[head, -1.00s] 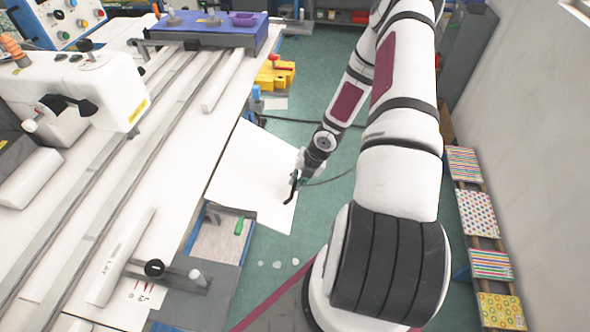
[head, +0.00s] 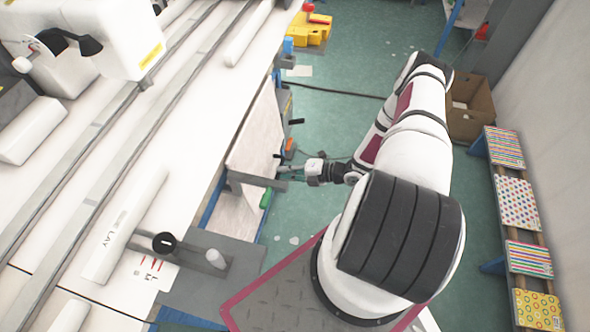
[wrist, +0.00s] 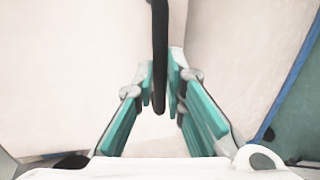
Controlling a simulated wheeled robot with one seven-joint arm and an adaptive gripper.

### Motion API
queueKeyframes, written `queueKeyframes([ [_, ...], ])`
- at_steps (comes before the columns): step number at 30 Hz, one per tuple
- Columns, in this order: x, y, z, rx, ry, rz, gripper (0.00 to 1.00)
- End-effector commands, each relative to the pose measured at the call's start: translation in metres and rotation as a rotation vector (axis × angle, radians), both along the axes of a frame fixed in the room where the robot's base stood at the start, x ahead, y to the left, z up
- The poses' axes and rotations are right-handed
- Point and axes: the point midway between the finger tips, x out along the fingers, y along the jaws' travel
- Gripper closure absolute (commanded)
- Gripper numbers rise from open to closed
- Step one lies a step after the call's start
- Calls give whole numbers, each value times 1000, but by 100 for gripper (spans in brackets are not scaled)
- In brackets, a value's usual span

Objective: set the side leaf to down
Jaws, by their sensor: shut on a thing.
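The side leaf (head: 258,132) is a pale panel at the right edge of the long white table in the head view. It now hangs steeply down from that edge. My gripper (head: 285,167) is beside the leaf's outer side, low over the floor. In the wrist view, my gripper (wrist: 160,85) has its teal fingers closed around a slim black handle (wrist: 160,45). A pale surface, likely the leaf (wrist: 235,55), fills most of the wrist view behind the fingers. The handle's far end is cut off by the top of that view.
The white table (head: 185,110) carries long metal rails and a sewing machine (head: 110,35). A yellow object (head: 312,32) lies beyond the leaf. A cardboard box (head: 470,108) and a rack of patterned panels (head: 517,203) stand at the right.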

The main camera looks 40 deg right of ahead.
Motion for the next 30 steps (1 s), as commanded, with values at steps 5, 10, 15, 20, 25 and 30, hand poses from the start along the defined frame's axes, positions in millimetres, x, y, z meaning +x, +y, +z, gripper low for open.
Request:
queueKeyframes([
  [5, 16, 11, -11, 2, -3, -1, 100],
  [10, 23, 16, -14, -1, -1, -2, 100],
  [15, 26, 18, -15, -4, 1, -3, 100],
  [20, 28, 18, -16, -4, 1, -4, 100],
  [25, 28, 19, -16, -4, 1, -4, 100],
  [30, 27, 19, -15, -2, -1, -3, 69],
])
